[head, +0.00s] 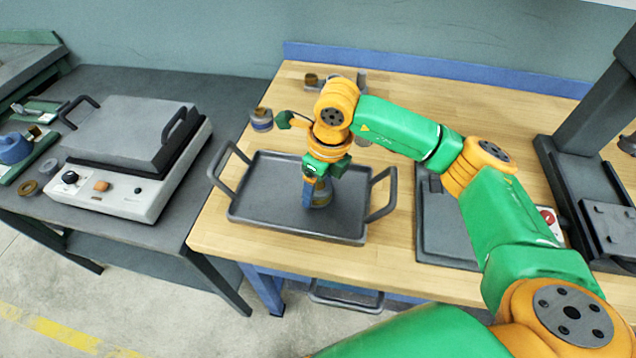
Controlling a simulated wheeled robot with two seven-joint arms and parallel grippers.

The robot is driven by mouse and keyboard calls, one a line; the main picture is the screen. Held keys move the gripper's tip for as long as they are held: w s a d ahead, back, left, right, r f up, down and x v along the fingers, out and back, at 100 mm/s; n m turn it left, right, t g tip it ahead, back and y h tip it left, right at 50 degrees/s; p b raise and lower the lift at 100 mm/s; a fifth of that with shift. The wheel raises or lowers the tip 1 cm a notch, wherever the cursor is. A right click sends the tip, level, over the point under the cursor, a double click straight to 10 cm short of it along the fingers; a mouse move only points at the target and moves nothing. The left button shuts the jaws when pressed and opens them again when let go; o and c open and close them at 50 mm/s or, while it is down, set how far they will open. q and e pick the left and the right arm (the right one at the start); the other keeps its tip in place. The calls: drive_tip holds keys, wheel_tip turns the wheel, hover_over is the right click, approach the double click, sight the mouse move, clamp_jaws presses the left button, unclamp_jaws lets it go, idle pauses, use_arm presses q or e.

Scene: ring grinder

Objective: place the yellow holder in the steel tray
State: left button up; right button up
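The steel tray (262,221) is a dark grey rectangular tray with a raised handle at each end, on the wooden table. My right gripper (317,184) points down over the right half of the tray, low near its floor. A small part with yellow and grey-blue on it (321,195) is at the fingertips, inside the tray's outline. It looks like the yellow holder, but the fingers partly hide it. I cannot tell whether the fingers grip it or whether it touches the tray floor. My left gripper is not in view.
Small round parts (261,120) stand behind the tray, with another (311,80) farther back. A dark flat tray (440,235) lies to the right, before a black stand (570,165). A grey-lidded machine (130,140) sits on the left bench. Bare tabletop shows in front of the tray.

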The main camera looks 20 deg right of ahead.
sight(326, 189)
drive_tip(key=o, duration=0.3)
drive_tip(key=shift+r, duration=0.25)
drive_tip(key=r, duration=0.4)
drive_tip(key=s+r, duration=0.1)
drive_tip(key=r, duration=0.3)
drive_tip(key=d+r, duration=0.1)
drive_tip(key=r, duration=0.2)
drive_tip(key=shift+s+r+b, duration=0.25)
drive_tip(key=shift+r+b, duration=0.1)
drive_tip(key=shift+r, duration=0.05)
drive_tip(key=shift+r, duration=0.1)
